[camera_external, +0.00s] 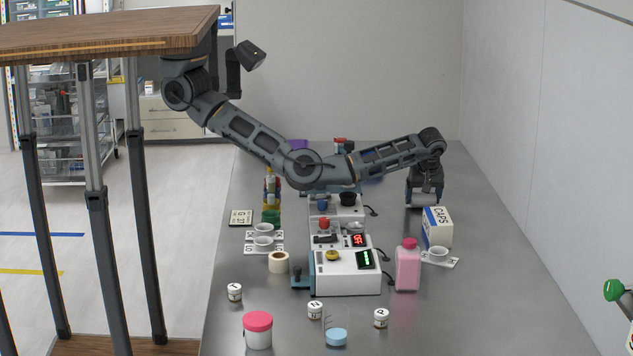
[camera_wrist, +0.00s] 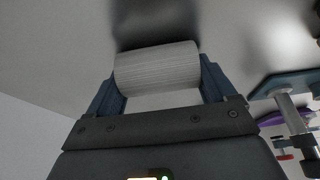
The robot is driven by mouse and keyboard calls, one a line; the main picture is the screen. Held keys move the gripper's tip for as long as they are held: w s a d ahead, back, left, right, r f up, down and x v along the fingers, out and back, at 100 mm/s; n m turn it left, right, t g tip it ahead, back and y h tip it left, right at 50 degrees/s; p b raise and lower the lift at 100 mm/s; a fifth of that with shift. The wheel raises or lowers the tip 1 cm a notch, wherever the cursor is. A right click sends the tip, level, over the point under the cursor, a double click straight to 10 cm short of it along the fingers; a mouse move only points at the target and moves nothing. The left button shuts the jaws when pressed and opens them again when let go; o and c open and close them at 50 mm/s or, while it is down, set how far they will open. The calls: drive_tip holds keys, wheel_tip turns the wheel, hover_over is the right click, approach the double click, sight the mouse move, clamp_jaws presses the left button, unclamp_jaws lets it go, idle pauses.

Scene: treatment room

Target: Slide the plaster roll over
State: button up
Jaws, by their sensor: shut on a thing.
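The plaster roll (camera_wrist: 158,68) is a white, finely ribbed cylinder in the wrist view, lying crosswise between the two blue fingers. My gripper (camera_wrist: 160,82) is shut on it, with one finger at each end. In the external view my gripper (camera_external: 423,200) points down over the far right part of the steel table, behind the CAPS box. Only a pale sliver of the roll shows between the fingers there. Whether the roll touches the table is hard to tell.
The CAPS box (camera_external: 436,227), a cup on a white plate (camera_external: 440,261) and a pink bottle (camera_external: 408,265) stand nearer the camera. White devices with lit displays (camera_external: 347,272) fill the middle. A cream roll (camera_external: 278,263) stands left of them. The table's right side (camera_external: 500,260) is clear.

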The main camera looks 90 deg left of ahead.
sight(427, 204)
drive_tip(key=shift+d+b, duration=0.4)
drive_tip(key=shift+d, duration=2.7)
drive_tip(key=o, duration=0.9)
drive_tip(key=shift+v, duration=3.9)
